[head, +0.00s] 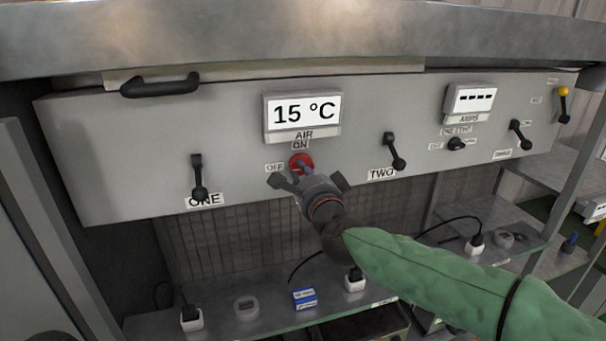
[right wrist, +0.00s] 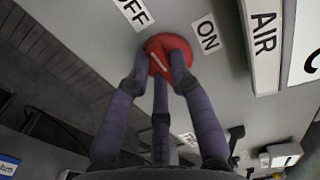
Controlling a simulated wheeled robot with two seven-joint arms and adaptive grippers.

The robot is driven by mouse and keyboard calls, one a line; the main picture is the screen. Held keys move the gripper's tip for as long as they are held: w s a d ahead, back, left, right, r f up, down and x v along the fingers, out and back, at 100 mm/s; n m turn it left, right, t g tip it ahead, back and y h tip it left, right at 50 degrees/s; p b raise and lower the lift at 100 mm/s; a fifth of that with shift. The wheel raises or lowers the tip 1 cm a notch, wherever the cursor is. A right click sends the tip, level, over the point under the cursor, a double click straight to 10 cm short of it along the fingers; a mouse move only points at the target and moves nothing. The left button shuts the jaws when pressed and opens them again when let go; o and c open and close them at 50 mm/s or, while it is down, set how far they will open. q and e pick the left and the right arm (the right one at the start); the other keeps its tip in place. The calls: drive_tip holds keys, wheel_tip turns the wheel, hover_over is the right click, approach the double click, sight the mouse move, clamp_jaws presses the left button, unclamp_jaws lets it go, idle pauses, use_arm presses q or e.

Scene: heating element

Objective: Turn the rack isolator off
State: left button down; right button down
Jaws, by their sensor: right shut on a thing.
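A red rotary knob (head: 301,162) with ON and OFF labels sits on the grey panel below the AIR sign. It also shows in the right wrist view (right wrist: 168,46), where a short white mark on it slants roughly in line with the OFF label (right wrist: 133,12). The ON label (right wrist: 208,35) is to the right there. My right gripper (head: 305,177) is closed around the knob, its dark fingers against the rim, and hides part of the knob in the head view. The fingers also show in the right wrist view (right wrist: 162,75). My left gripper is not in view.
The grey panel (head: 90,150) also carries a 15 °C display (head: 303,112), black levers ONE (head: 198,178) and TWO (head: 395,152), another black lever (head: 520,133), and a yellow-tipped switch (head: 563,100). A shelf below holds plugs and a blue box (head: 304,299).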

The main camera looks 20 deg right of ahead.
drive_tip(key=c, duration=1.1)
unclamp_jaws()
drive_tip(key=s, duration=1.2)
drive_tip(key=shift+d, duration=0.2)
drive_tip(key=shift+f, duration=0.1)
